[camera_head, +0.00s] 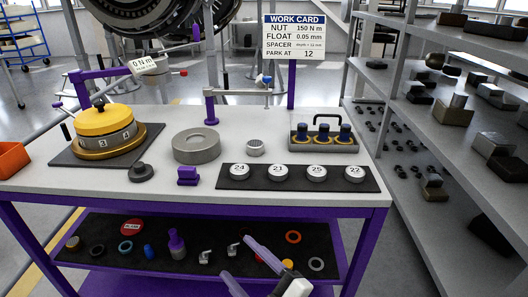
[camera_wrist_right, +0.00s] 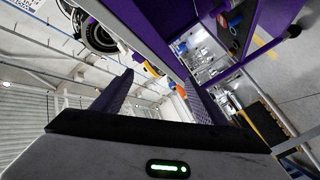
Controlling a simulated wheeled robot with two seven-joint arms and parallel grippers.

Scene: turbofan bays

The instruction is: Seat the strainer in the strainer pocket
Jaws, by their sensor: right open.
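A small grey ribbed cylinder (camera_head: 255,147), which may be the strainer, stands on the white table top. A wide grey ring with a round opening (camera_head: 196,146) stands to its left, apart from it; I cannot tell whether this holds the strainer pocket. My right gripper (camera_head: 236,256) is open and empty, low in front of the lower shelf and below the table top's front edge. Its two purple fingers (camera_wrist_right: 155,98) stand apart in the right wrist view, with nothing between them. My left gripper is not in view.
A black strip (camera_head: 300,187) with numbered discs lies at the table's front right, with a tray (camera_head: 325,147) behind it. A yellow-topped unit (camera_head: 103,128) stands at left. Small parts lie on the dark lower shelf (camera_head: 105,226). Grey shelving (camera_head: 445,150) stands at right.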

